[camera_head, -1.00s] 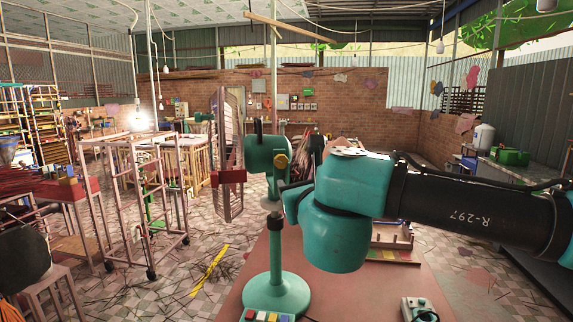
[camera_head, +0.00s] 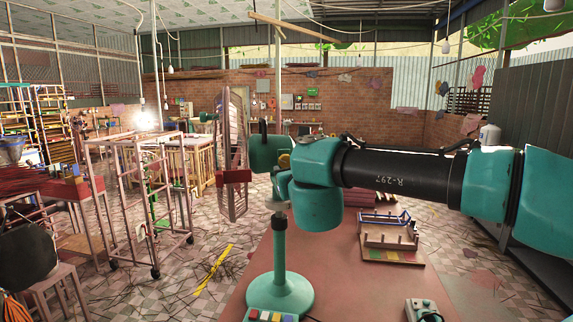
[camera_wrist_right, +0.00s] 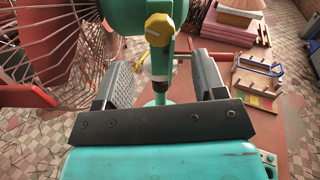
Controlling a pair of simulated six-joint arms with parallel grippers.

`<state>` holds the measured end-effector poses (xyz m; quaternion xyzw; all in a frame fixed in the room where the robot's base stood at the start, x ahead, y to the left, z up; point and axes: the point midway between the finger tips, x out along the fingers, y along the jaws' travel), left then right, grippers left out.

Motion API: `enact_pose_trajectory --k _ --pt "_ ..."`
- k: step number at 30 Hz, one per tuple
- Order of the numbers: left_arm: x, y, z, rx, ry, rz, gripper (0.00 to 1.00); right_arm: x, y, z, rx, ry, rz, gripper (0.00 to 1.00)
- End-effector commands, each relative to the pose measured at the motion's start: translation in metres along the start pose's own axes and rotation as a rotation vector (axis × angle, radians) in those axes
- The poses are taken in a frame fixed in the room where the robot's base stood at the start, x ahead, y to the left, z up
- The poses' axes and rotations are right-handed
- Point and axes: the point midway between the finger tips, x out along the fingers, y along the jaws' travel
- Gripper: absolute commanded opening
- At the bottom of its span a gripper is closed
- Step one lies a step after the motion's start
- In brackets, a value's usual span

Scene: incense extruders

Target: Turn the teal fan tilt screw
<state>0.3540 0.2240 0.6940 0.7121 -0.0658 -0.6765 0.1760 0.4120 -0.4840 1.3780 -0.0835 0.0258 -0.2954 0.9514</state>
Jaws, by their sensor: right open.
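The teal fan stands on the table, with its round teal base (camera_head: 262,291) and upright post (camera_head: 280,255) in the head view. Its wire cage (camera_head: 233,130) faces left and its motor housing (camera_head: 265,152) is behind it. The yellow tilt screw (camera_wrist_right: 159,29) shows clearly in the right wrist view; in the head view my right arm mostly covers it. My right gripper (camera_wrist_right: 164,75) is open, its two dark fingers apart on either side of the fan's neck line, with the screw beyond and above them in the picture. Nothing is between the fingertips. My left gripper is not in view.
Coloured buttons (camera_head: 270,316) sit on the fan base. A wooden rack (camera_head: 388,238) with pegs stands on the table to the right, with pink stacked blocks (camera_wrist_right: 228,25) behind it. A small teal-grey device (camera_head: 422,310) lies at the front right. The table's middle is clear.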

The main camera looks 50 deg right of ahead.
Motion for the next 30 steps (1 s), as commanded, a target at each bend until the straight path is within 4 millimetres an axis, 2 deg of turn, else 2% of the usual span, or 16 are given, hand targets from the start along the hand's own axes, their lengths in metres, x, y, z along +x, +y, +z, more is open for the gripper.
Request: enact_pose_trajectory --k 6,13,18,26,30 --pt "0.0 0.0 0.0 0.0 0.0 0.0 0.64 0.036 0.0 -0.001 -0.002 0.002 -0.002 0.64" --pt "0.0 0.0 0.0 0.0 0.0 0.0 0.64 0.065 0.0 -0.001 -0.001 0.001 0.0 0.64" --pt "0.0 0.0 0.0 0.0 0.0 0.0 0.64 0.073 0.0 -0.001 -0.001 0.001 0.0 0.64" --pt "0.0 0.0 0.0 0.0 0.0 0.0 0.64 0.074 0.0 0.0 -0.001 0.0 0.0 0.64" --pt "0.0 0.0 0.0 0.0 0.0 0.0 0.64 0.074 0.0 0.0 -0.001 0.0 0.0 0.51"
